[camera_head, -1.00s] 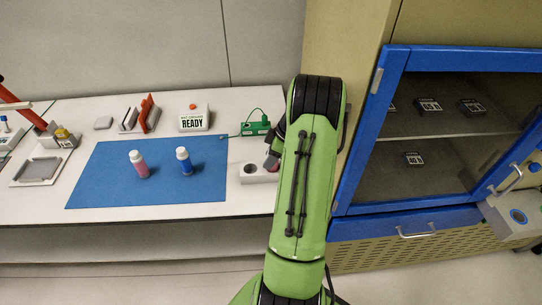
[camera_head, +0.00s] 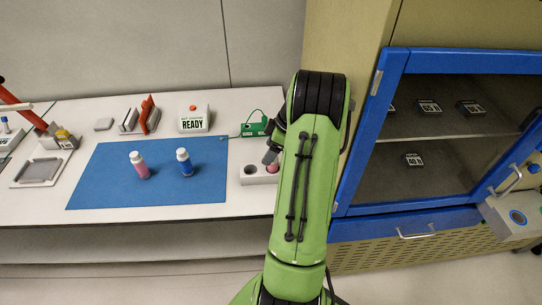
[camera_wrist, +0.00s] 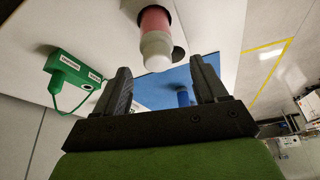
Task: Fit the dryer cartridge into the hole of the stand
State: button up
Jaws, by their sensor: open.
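The dryer cartridge, a pink cylinder with a white cap (camera_wrist: 155,35), shows in the wrist view with its cap toward my gripper. In the head view its pink part (camera_head: 272,167) shows at the right hole of the white stand (camera_head: 262,180). It seems to stand in that hole, though its lower end is hidden. The stand's left hole (camera_head: 250,170) is empty. My gripper (camera_wrist: 165,85) is open, with its fingers apart and nothing between them. The cartridge lies just beyond the fingertips. In the head view my arm hides most of the gripper.
A pink bottle (camera_head: 140,166) and a blue bottle (camera_head: 185,163) stand on the blue mat (camera_head: 100,185). A green box (camera_head: 255,127) with a cable is behind the stand. A READY sign box (camera_head: 193,120) is at the back. A blue-framed cabinet (camera_head: 372,135) stands to the right.

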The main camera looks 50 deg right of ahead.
notch_tip(320, 180, up, 5)
jog(key=shift+r+p, duration=0.2)
jog(key=shift+p, duration=0.25)
jog(key=w+a+r+m+h, duration=0.1)
jog(key=w+a+r, duration=0.1)
jog(key=a+r, duration=0.55)
jog(key=w+a+r+m, duration=0.1)
jog(key=a+r, duration=0.3)
jog(key=a, duration=0.7)
jog(key=s+a+r+m+h, duration=0.1)
jog(key=s+a+r, duration=0.15)
jog(key=a, duration=0.25)
jog(key=s+a+r, duration=0.1)
jog(key=s+a, duration=0.2)
jog(key=a, duration=0.3)
jog(key=s+a+f+m+t, duration=0.1)
jog(key=s+a, duration=0.4)
jog(key=s, duration=0.5)
jog(key=shift+s+f+m+t, duration=0.2)
jog(key=shift+f+m+t, duration=0.15)
jog(key=shift+m, duration=0.35)
